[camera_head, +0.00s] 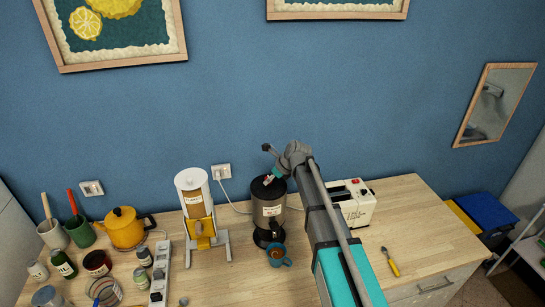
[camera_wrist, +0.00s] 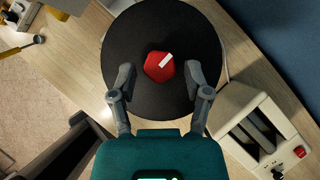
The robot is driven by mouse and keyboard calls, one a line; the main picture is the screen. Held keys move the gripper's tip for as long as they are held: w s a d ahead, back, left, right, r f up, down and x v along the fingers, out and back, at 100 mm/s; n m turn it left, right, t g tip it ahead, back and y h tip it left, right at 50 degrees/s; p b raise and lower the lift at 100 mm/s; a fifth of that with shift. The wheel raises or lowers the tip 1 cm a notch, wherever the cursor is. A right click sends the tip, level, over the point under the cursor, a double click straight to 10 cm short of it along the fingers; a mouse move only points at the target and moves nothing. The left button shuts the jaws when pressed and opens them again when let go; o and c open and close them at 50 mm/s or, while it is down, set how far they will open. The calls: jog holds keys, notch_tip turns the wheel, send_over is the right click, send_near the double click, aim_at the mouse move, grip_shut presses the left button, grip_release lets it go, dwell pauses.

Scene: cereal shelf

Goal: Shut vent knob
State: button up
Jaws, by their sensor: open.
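A red vent knob (camera_wrist: 159,66) with a white mark sits on the round black lid (camera_wrist: 190,36) of a dark urn. In the wrist view, my gripper (camera_wrist: 163,80) is open over the lid, with one finger on each side of the knob. The fingers look apart from the knob, but its height relative to them is hard to tell. In the head view, the urn (camera_head: 268,212) stands upright on the wooden counter with a white label on its front. My gripper (camera_head: 272,176) is at the urn's top there, and my arm comes in from the lower right.
A white toaster (camera_head: 355,203) stands close to the right of the urn. A cereal dispenser (camera_head: 196,206) stands to its left, and a blue mug (camera_head: 277,256) is in front. A yellow-handled tool (camera_head: 391,262) lies on the right of the counter (camera_head: 425,225), which is otherwise mostly clear there.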

jog(key=c, duration=0.8)
jog(key=shift+o, duration=0.2)
jog(key=shift+w+n+g, duration=0.2)
jog(key=shift+n+g, duration=0.3)
jog(key=shift+n, duration=0.6)
jog(key=shift+n+g+y, duration=0.3)
jog(key=shift+n+g, duration=0.1)
jog(key=shift+n, duration=0.2)
